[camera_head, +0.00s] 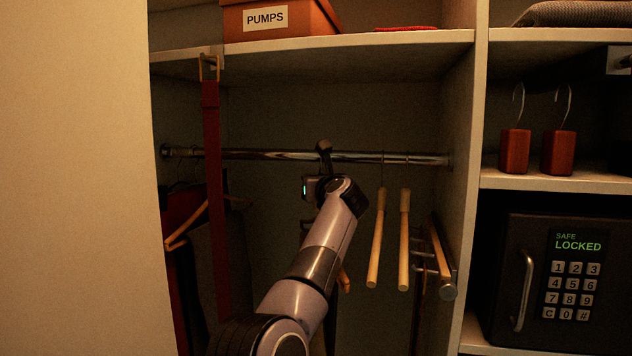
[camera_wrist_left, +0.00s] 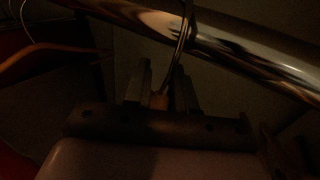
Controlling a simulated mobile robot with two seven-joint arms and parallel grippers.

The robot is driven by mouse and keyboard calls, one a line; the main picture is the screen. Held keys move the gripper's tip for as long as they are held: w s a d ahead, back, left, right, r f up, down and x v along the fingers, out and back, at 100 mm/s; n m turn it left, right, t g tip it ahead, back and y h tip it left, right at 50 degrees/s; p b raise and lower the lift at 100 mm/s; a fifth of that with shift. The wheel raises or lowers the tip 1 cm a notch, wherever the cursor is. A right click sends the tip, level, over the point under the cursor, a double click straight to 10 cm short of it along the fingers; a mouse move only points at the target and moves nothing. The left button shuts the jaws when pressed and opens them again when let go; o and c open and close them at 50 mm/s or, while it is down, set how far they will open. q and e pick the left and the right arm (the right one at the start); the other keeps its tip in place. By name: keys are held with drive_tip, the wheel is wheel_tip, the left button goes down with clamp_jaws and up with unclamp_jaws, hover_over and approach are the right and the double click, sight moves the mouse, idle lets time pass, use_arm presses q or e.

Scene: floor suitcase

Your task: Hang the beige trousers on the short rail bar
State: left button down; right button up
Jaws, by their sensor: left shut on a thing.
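My left gripper (camera_head: 324,158) is up at the long chrome rail (camera_head: 270,155), near its middle. In the left wrist view my left gripper (camera_wrist_left: 160,92) is shut on the neck of a hanger (camera_wrist_left: 160,102), and the metal hook rises to the rail just in front of it. A tan hanger end (camera_head: 344,281) shows beside my arm in the head view. The beige trousers cannot be made out clearly; my arm hides what hangs below. The short rail bar (camera_head: 440,255) juts forward by the right wall, with a round metal end. My right gripper is out of view.
Two light wooden hangers (camera_head: 377,240) hang right of my arm, before the short bar. A red belt (camera_head: 213,180) and dark red clothes (camera_head: 183,215) hang left. A shelf (camera_head: 350,42) with a PUMPS box (camera_head: 290,18) lies above. A safe (camera_head: 560,270) stands right.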

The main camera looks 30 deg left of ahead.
use_arm(q)
drive_tip(key=shift+f, duration=0.15)
drive_tip(key=c, duration=0.8)
unclamp_jaws()
drive_tip(key=shift+s, duration=0.1)
drive_tip(key=shift+c, duration=0.2)
drive_tip(key=shift+f, duration=0.15)
drive_tip(key=shift+s+d+b, duration=0.35)
drive_tip(key=shift+d+b, duration=0.05)
drive_tip(key=shift+d, duration=0.2)
drive_tip(key=shift+b+v, duration=1.05)
drive_tip(key=shift+v, duration=1.7)
drive_tip(key=shift+s+r, duration=0.2)
